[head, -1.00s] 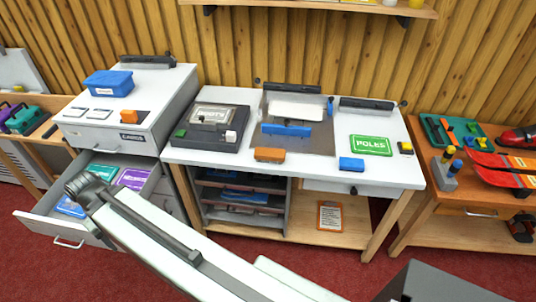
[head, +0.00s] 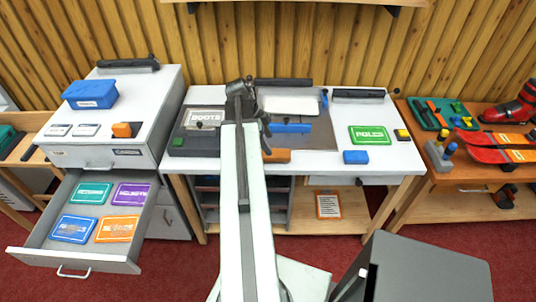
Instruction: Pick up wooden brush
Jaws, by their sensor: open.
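I cannot clearly make out a wooden brush. An orange-brown block (head: 277,156) at the front of the white bench may be it, but its bristles do not show. My arm crosses in front of its left side. My gripper (head: 262,117) is at the dark far end of my arm, over the middle of the bench. It is open, and I see nothing held in it. Its fingers are small and hard to make out.
The white bench (head: 335,185) also holds a dark box labelled BOOTS (head: 190,138), a blue block (head: 356,157) and a green POLES card (head: 370,135). An open drawer (head: 125,258) with several cards juts out at left. Red skis (head: 490,143) lie at right.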

